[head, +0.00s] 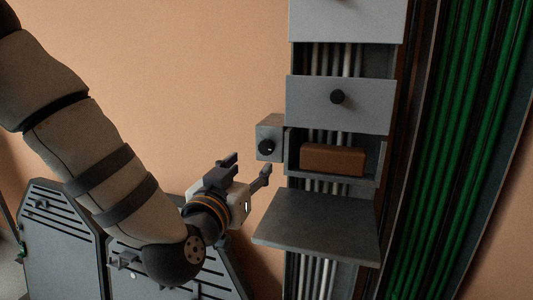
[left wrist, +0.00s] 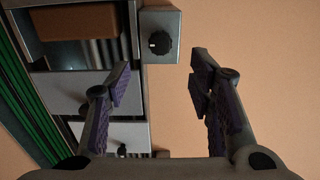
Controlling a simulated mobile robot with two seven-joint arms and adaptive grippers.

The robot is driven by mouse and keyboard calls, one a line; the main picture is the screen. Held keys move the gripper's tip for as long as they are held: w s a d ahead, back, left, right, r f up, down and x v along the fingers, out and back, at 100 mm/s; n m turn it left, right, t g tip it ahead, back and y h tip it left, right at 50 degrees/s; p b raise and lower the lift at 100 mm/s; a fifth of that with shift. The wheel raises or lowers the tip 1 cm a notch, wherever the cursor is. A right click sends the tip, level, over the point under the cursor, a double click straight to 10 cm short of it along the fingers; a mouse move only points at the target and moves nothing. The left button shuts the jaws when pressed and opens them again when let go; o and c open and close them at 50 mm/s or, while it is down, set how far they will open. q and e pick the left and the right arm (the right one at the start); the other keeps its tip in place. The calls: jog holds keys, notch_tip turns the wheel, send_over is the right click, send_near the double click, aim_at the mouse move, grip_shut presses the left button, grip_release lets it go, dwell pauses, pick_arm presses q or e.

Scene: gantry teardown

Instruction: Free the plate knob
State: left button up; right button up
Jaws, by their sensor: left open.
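A grey plate (head: 312,105) with a round black knob (head: 337,97) is fixed across the front of the gantry column. A small grey box (head: 270,127) on the column's left side carries another round black knob (head: 266,147). My left gripper (head: 248,168) is open and empty, just left of and below this box. In the left wrist view the box knob (left wrist: 160,43) shows beyond the gap between my open fingers (left wrist: 158,78), apart from both. My right gripper is not in view.
An open bay right of the box holds a brown block (head: 333,159). Below it a grey shelf (head: 317,228) juts out. Another plate (head: 345,20) is above. Green cables (head: 455,130) run at the right. The wall left of the column is clear.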

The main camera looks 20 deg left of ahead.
aim_at(265, 151)
pick_arm(q)
jog(key=w, duration=1)
jog(key=shift+w+d, duration=0.15)
jog(key=shift+f, duration=0.1)
grip_shut()
